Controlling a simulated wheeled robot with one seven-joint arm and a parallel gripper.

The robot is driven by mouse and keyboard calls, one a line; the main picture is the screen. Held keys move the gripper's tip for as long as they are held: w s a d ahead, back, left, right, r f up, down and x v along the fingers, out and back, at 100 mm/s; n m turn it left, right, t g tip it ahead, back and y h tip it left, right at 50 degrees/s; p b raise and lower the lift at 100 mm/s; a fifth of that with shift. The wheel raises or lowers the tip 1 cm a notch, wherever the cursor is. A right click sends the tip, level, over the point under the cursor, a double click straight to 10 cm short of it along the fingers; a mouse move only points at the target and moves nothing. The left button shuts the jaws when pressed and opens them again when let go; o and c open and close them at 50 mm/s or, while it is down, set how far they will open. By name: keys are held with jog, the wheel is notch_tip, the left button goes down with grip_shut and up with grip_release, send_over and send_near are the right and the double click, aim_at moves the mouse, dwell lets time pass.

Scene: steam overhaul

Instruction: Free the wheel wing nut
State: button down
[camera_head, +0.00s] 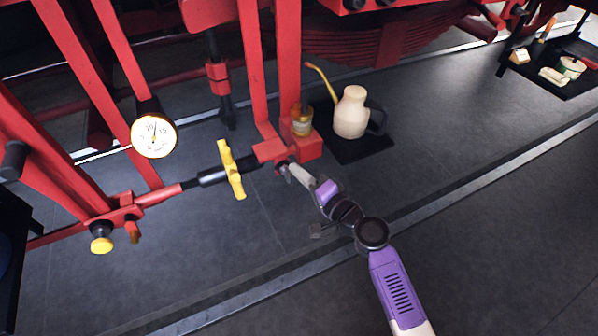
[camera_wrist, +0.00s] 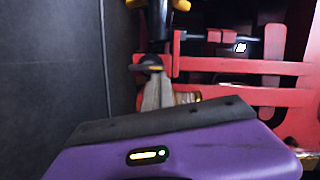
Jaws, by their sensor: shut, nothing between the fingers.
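A yellow two-armed piece (camera_head: 231,169), which looks like the wing nut, sits across a black rod (camera_head: 212,177) in the middle of the head view. Its yellow ends (camera_wrist: 180,4) show at the top edge of the wrist view. My gripper (camera_head: 284,167) is to the right of it, apart from it, by the red block (camera_head: 270,150) at the rod's right end. In the wrist view my gripper's fingers (camera_wrist: 156,84) are shut and empty, with their tips close to a dark round part (camera_wrist: 147,66). I cannot tell whether they touch it.
A round dial gauge (camera_head: 154,135) and a yellow knob (camera_head: 101,244) are at left. A cream oil can (camera_head: 351,113) stands on a black mat (camera_head: 366,148) at right. Red bars (camera_head: 258,70) rise behind the rod.

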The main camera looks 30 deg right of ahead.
jog(key=shift+a+n, duration=0.3)
jog(key=shift+n, duration=0.1)
jog(key=shift+a, duration=0.2)
dwell(0.6)
